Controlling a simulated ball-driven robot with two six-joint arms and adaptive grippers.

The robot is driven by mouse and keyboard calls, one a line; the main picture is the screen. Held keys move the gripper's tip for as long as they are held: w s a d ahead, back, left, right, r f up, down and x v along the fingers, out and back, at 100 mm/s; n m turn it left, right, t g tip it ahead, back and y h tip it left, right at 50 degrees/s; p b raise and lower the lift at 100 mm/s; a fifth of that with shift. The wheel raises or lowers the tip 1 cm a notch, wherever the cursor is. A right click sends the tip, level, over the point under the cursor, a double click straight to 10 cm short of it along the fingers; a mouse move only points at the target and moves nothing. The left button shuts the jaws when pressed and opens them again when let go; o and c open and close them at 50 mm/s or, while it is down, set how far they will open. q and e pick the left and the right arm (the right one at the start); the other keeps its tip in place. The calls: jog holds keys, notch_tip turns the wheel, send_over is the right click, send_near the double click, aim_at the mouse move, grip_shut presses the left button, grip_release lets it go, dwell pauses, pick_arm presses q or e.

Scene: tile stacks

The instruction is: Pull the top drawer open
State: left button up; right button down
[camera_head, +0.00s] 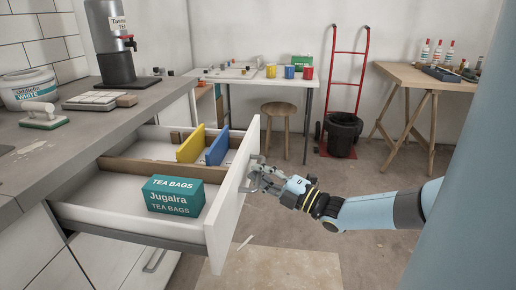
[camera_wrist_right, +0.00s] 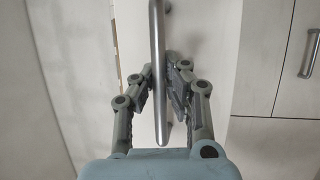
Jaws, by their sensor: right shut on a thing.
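The top drawer (camera_head: 232,195) stands pulled out from under the grey counter, and its inside shows. My right gripper (camera_head: 262,179) is at the drawer's white front, shut on its handle. In the right wrist view the metal bar handle (camera_wrist_right: 158,70) runs between the two fingers of the right gripper (camera_wrist_right: 160,92). Inside the drawer lie a teal tea bags box (camera_head: 174,196), a yellow item (camera_head: 191,146) and a blue item (camera_head: 218,147), with wooden dividers between compartments. My left gripper is not in view.
A lower drawer handle (camera_head: 155,261) shows below. On the counter (camera_head: 60,150) stand a white tub (camera_head: 28,90), a tile stack (camera_head: 95,99) and a drink dispenser (camera_head: 111,45). A red hand truck (camera_head: 347,85) and workbench (camera_head: 430,78) stand at the back.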

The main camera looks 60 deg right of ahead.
jog(key=c, duration=1.3)
grip_release()
jog(key=shift+c, duration=0.2)
jog(key=s+f, duration=0.2)
jog(key=s, duration=1)
jog(key=shift+w, duration=0.1)
